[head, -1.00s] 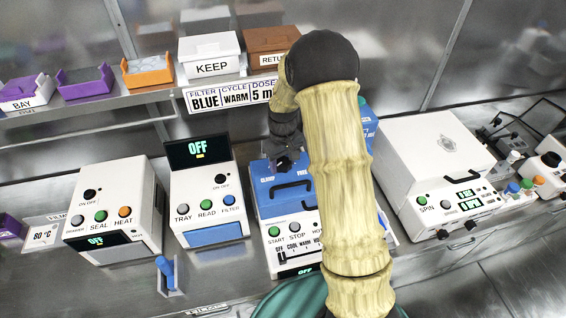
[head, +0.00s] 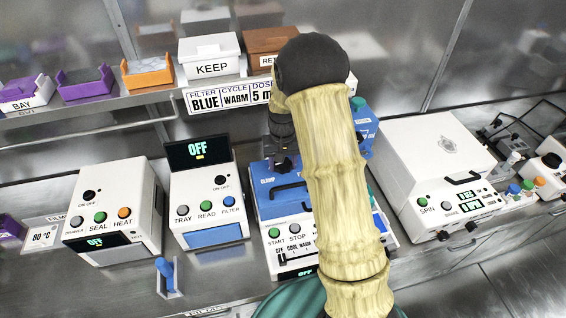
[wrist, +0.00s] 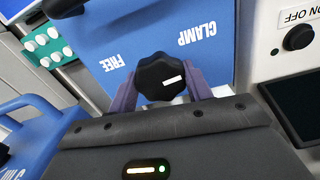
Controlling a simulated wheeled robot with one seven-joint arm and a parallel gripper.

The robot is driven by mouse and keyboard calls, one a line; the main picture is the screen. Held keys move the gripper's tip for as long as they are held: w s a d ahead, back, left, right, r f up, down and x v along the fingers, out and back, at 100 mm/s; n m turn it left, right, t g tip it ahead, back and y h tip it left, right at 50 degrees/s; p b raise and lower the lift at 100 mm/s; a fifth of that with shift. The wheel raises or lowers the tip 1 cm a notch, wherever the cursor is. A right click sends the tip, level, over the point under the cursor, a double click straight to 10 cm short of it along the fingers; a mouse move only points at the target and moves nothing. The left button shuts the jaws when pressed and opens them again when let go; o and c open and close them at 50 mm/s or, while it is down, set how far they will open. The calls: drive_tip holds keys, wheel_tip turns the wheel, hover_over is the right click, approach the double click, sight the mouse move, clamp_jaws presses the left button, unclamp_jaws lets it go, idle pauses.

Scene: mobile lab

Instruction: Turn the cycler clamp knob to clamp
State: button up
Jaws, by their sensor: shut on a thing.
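The cycler (head: 262,207) is a white machine with a blue lid, partly hidden behind my arm in the head view. Its black clamp knob (wrist: 158,70) sits on the blue lid (wrist: 150,25) in the wrist view. The knob's white mark points to the right in that view, on the side of the CLAMP label (wrist: 197,42); the FREE label (wrist: 117,75) is left of the knob. My gripper (head: 284,165) is at the lid's back. Its purple fingers, shown in the wrist view (wrist: 162,88), are on both sides of the knob, shut on it.
A white machine with a dark OFF screen (head: 198,149) stands left of the cycler. A larger white machine with a SPIN button (head: 430,160) stands to the right. A shelf with KEEP (head: 210,60) and other boxes hangs above. A black lid handle (head: 291,190) is close to my gripper.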

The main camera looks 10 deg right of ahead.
drive_tip(key=shift+w+r, duration=0.1)
drive_tip(key=shift+w, duration=0.05)
drive_tip(key=o, duration=1)
drive_tip(key=shift+c, duration=0.2)
wheel_tip(320, 180, up, 17)
drive_tip(key=b, duration=0.2)
drive_tip(key=shift+r+b, duration=0.15)
drive_tip(key=shift+b, duration=0.15)
drive_tip(key=s+f+t, duration=0.1)
drive_tip(key=s+f, duration=0.2)
drive_tip(key=s, duration=0.4)
drive_tip(key=s+f, duration=0.3)
drive_tip(key=s, duration=0.4)
drive_tip(key=s+f+n+t, duration=0.1)
drive_tip(key=s+f, duration=0.2)
drive_tip(key=s, duration=0.4)
drive_tip(key=shift+t, duration=0.3)
drive_tip(key=shift+d, duration=0.1)
